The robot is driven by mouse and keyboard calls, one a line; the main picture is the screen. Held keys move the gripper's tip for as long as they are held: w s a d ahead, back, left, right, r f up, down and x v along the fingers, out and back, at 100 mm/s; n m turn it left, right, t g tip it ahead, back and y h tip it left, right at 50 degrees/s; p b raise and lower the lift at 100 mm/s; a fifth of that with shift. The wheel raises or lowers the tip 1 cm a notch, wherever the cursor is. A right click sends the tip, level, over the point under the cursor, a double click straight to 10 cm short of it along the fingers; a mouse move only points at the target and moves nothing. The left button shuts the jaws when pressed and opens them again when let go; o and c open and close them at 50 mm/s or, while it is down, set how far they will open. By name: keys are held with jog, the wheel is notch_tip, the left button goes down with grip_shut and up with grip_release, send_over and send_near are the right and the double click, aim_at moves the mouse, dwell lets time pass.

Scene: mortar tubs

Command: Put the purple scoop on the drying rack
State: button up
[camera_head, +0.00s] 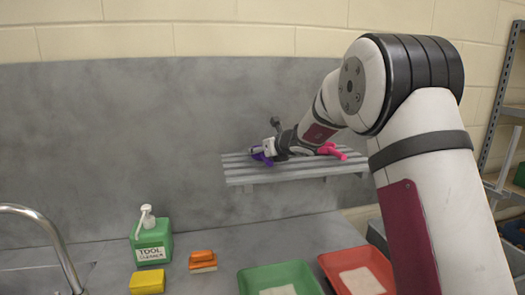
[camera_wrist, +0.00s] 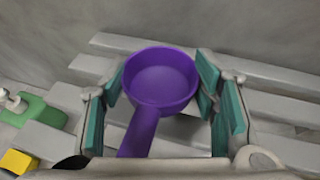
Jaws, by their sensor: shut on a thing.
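The purple scoop (camera_wrist: 160,78) is between the teal-padded fingers of my gripper (camera_wrist: 165,105) in the wrist view, bowl facing the camera and handle pointing down the picture. My gripper is shut on it. In the head view the purple scoop (camera_head: 262,158) shows as a small patch at the left part of the drying rack, beside my gripper (camera_head: 267,150). The drying rack (camera_head: 290,173) is a grey slatted shelf on the wall; its slats (camera_wrist: 265,103) lie behind the scoop in the wrist view. I cannot tell whether the scoop touches the slats.
A pink object (camera_head: 331,150) lies on the rack, right of my gripper. Below on the counter are a green cleaner bottle (camera_head: 151,238), a yellow sponge (camera_head: 148,281), an orange brush (camera_head: 202,261), a green tray (camera_head: 245,283) and a red tray (camera_head: 334,275). A tap (camera_head: 50,230) stands at left.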

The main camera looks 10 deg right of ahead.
jog(key=shift+f, duration=0.15)
jog(key=o, duration=1.2)
